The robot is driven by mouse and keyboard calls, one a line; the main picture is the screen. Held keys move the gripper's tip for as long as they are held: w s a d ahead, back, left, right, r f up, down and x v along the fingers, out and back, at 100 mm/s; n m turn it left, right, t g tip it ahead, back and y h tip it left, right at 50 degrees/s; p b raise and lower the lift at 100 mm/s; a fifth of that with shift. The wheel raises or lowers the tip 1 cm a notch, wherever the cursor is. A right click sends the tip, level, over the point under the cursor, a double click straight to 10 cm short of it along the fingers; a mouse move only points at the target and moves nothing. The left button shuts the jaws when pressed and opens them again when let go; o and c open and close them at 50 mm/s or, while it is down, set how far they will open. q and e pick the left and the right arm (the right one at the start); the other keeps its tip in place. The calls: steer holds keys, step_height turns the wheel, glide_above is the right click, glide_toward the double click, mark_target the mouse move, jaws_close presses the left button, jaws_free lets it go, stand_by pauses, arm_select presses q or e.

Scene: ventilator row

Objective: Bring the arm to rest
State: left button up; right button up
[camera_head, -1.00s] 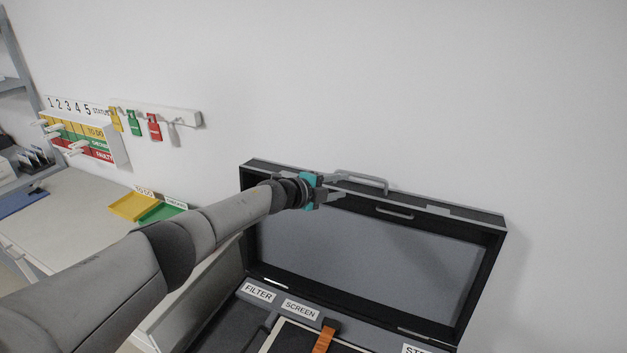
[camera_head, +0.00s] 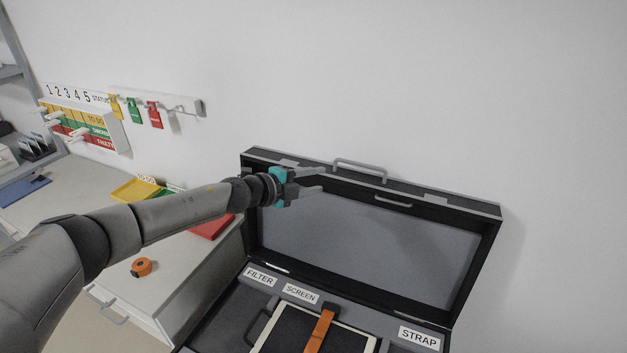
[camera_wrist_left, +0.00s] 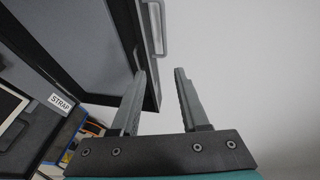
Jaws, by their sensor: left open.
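My left gripper (camera_head: 318,180) is open and empty in the head view. It is in front of the upper left part of the raised lid of a black case (camera_head: 470,212). In the left wrist view its two fingers (camera_wrist_left: 160,95) stand apart with nothing between them. The lid's edge and handle show beyond the left finger there; I cannot tell whether the finger touches the lid. My left arm reaches in from the left over the white counter. My right gripper is not in view.
The open case holds a tablet-like panel (camera_head: 284,335) under an orange strap (camera_head: 320,330). An orange round object (camera_head: 141,267) lies on the white counter (camera_head: 185,262), near yellow (camera_head: 135,190) and red trays (camera_head: 212,228). Tags (camera_head: 154,115) hang on the wall. The wall above the case is clear.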

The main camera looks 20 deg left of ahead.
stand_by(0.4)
arm_select(q)
steer(key=s+d+f+n+t+y, duration=0.1)
steer(key=s+d+f+n+y, duration=0.4)
steer(key=s+d+n, duration=0.65)
steer(key=s+a+f+n+g, duration=0.1)
steer(key=s+f+n+g, duration=0.2)
steer(key=s, duration=0.7)
steer(key=s+a+f+n+g+y, duration=0.15)
steer(key=s+g, duration=0.25)
steer(key=s, duration=0.5)
steer(key=s+f+n+g, duration=0.3)
steer(key=s+n+g, duration=0.1)
steer(key=s, duration=0.6)
step_height(320, 180, down, 32)
steer(key=s+b, duration=0.1)
steer(key=b, duration=1.1)
steer(key=s+a+f+g+b, duration=0.1)
steer(key=s+f+b, duration=0.4)
steer(key=f, duration=0.8)
steer(key=s+a+f+g+b, duration=0.1)
steer(key=s+a+f+b, duration=0.1)
steer(key=s+f+b, duration=0.4)
steer(key=s+f, duration=0.5)
steer(key=f, duration=0.3)
steer(key=shift+s+f+m+b, duration=0.2)
steer(key=shift+m+b, duration=0.1)
steer(key=shift+m, duration=0.1)
